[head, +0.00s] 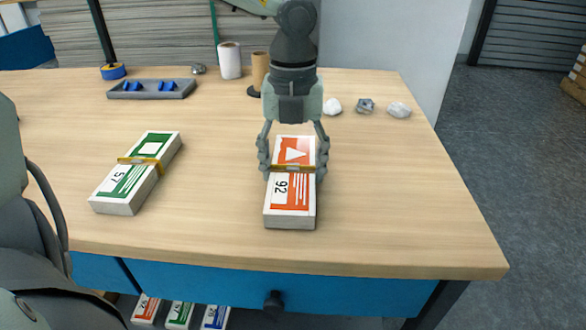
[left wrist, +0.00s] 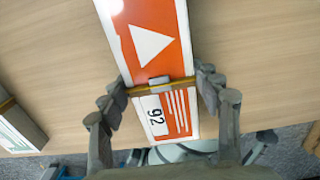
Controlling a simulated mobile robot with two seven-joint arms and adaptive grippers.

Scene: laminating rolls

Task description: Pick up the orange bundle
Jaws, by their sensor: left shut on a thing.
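The orange bundle (head: 290,212) is a white-edged block with an orange printed top, the number 92 and a yellow band around its middle. It lies near the middle of the table, close to the front edge; I see no clear gap under it. My left gripper (head: 292,172) comes down over it, with its fingers shut on the two long sides at the band. In the left wrist view, the orange bundle (left wrist: 172,73) sits between the fingertips of my left gripper (left wrist: 162,92). My right gripper is not in view.
A green bundle (head: 124,190) marked 57 lies to the left on the wooden table (head: 400,215). At the back are a grey tray (head: 150,90), a white roll (head: 230,61), a brown roll (head: 260,71) and crumpled lumps (head: 366,105). Several bundles (head: 180,314) show below the table.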

